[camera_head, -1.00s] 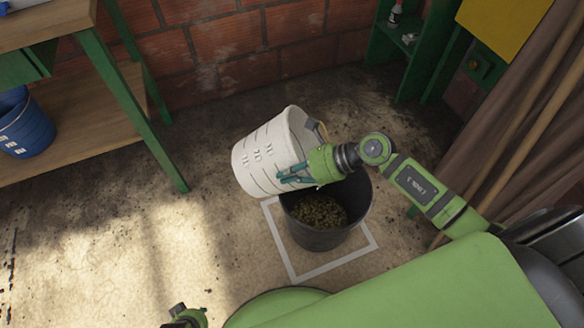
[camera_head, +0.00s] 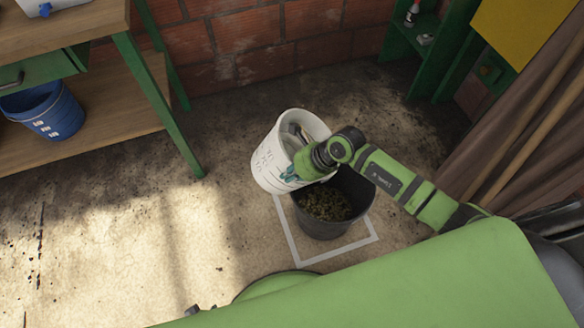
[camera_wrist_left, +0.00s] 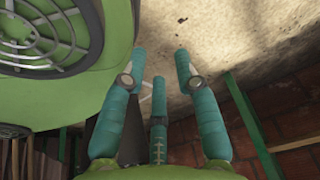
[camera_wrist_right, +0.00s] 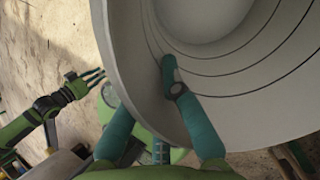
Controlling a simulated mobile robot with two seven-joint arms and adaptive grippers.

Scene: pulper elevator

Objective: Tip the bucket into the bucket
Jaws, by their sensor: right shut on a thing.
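A white bucket (camera_head: 268,160) with dark ring lines hangs tilted above the left rim of a dark bucket (camera_head: 322,229). Its mouth faces up and to the right. My right gripper (camera_head: 290,174) is shut on the white bucket's wall. In the right wrist view one finger is inside the wall, and the visible inside of the white bucket (camera_wrist_right: 255,65) looks bare. The dark bucket stands upright on the floor, holding a brown-green grainy mass (camera_head: 327,204). My left gripper (camera_wrist_left: 160,58) is open and empty; it also shows in the right wrist view (camera_wrist_right: 88,80).
A pale square outline (camera_head: 333,253) on the floor surrounds the dark bucket. A wooden workbench (camera_head: 85,120) with a blue bucket (camera_head: 50,115) on its shelf stands at left. A green shelf (camera_head: 425,75) and brown curtain (camera_head: 535,130) are at right. Floor at left is clear.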

